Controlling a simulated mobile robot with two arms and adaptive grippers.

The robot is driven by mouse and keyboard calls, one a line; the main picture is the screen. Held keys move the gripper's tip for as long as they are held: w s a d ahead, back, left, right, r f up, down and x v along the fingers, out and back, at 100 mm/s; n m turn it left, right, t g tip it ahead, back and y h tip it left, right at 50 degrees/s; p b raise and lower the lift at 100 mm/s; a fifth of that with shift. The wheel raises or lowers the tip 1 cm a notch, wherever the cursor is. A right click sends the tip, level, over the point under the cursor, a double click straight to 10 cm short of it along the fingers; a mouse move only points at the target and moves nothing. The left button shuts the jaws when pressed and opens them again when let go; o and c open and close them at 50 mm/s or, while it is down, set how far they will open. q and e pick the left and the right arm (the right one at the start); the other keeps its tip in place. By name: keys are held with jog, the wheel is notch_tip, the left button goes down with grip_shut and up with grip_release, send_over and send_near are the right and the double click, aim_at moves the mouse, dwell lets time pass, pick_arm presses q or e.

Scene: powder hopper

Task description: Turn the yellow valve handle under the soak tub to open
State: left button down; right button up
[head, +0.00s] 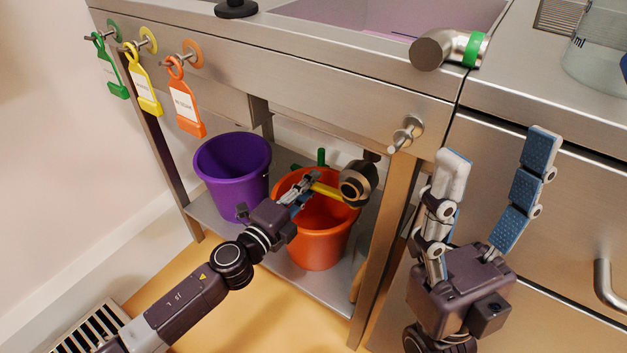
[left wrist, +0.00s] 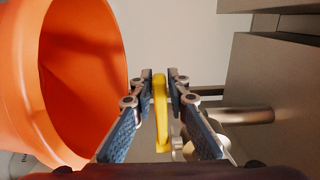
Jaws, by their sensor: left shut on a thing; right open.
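The yellow valve handle (head: 328,192) is a short flat bar under the soak tub (head: 390,22), just above the orange bucket. It joins a dark round valve body (head: 358,182) at its right end. My left gripper (head: 312,184) is shut on the handle. In the left wrist view the handle (left wrist: 160,110) lies between the two blue-padded fingers (left wrist: 160,88). My right gripper (head: 500,170) is open and empty in front of the steel cabinet at the right.
An orange bucket (head: 318,240) and a purple bucket (head: 232,180) stand on the lower shelf (head: 205,212). Green, yellow and orange tags (head: 186,105) hang on the front panel. A table leg (head: 385,240) stands between my grippers. A glass beaker (head: 600,50) stands at top right.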

aim_at(316, 190)
pick_arm(q)
jog(key=shift+s+a, duration=0.3)
jog(key=shift+s, duration=0.55)
jog(key=shift+s+a+f, duration=0.1)
jog(key=shift+s+a, duration=0.05)
jog(key=shift+s, duration=0.55)
jog(key=shift+s+a, duration=0.1)
jog(key=shift+s, duration=0.7)
jog(key=shift+s+p, duration=0.35)
jog(key=shift+s, duration=0.85)
